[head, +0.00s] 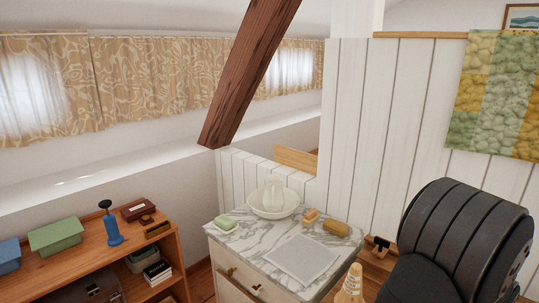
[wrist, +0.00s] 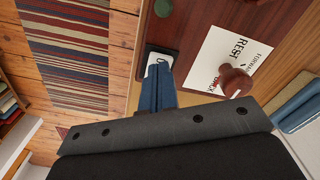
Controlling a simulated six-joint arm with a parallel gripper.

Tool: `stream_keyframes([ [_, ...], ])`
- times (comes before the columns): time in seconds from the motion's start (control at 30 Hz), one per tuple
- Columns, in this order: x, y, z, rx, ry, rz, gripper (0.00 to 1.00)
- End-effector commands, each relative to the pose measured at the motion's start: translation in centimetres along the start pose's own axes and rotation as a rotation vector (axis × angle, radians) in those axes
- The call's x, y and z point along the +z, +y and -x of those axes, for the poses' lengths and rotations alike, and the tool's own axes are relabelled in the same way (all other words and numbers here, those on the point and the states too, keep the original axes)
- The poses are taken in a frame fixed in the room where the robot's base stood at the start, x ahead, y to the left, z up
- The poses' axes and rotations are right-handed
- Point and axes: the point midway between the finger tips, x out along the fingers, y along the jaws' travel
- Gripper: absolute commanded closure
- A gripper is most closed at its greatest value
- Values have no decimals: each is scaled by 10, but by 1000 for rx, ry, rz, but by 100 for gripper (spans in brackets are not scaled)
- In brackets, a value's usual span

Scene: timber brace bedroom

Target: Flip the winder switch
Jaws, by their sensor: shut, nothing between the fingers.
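In the wrist view, a small black housing with a white face and a dark mark (wrist: 152,67) looks like the winder switch. It sits at the edge of a dark red-brown panel (wrist: 202,22). My gripper (wrist: 165,73) shows as blue fingers, shut and empty. They overlap the switch's right side in the picture and hide part of it; I cannot tell whether they touch it. I cannot make out the switch or my fingertips in the head view.
A red-brown knob (wrist: 235,80) stands over a white card (wrist: 232,55) reading "REST", right of my fingers. A green round piece (wrist: 163,8) is above. In the head view, a marble-topped cabinet (head: 240,242) holds a bowl (head: 274,208); a wooden shelf (head: 172,245) stands left.

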Motion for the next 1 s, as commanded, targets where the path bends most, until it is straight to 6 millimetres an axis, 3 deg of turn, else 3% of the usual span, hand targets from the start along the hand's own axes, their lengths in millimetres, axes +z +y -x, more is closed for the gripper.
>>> stream_keyframes([
  [0.6, 0, 0, 51, -1, 1, 0, 100],
  [1.0, 0, 0, 61, 0, 0, 0, 100],
])
